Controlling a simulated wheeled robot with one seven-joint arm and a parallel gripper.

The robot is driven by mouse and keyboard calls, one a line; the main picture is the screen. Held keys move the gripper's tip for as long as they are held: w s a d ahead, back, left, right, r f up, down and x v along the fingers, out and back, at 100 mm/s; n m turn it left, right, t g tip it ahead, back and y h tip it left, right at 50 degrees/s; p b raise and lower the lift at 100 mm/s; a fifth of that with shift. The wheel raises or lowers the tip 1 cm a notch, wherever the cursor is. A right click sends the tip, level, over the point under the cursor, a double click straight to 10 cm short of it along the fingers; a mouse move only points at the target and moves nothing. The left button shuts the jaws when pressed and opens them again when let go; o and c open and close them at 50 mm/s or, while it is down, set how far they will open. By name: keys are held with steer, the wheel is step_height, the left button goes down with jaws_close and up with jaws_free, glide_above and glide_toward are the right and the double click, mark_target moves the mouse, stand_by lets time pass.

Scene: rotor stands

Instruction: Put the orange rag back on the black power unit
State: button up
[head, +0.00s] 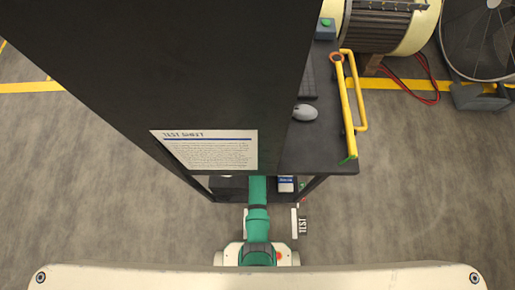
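I see no orange rag in the head view. I cannot make out a black power unit; a dark shape (228,184) on the low shelf under the workstation is mostly hidden, and I cannot tell what it is. My teal arm reaches forward from the bottom middle and goes out of sight under the workstation's edge. My gripper is hidden there, so its fingers and anything in them do not show.
A tall black panel with a test sheet (208,150) blocks much of the view. The dark desktop (322,150) bears a grey mouse (305,112), keyboard (308,78) and yellow rail (345,105). A blue-white box (286,184) sits below.

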steer(key=shift+f, duration=0.55)
steer(key=o, duration=0.9)
steer(key=shift+f, duration=0.1)
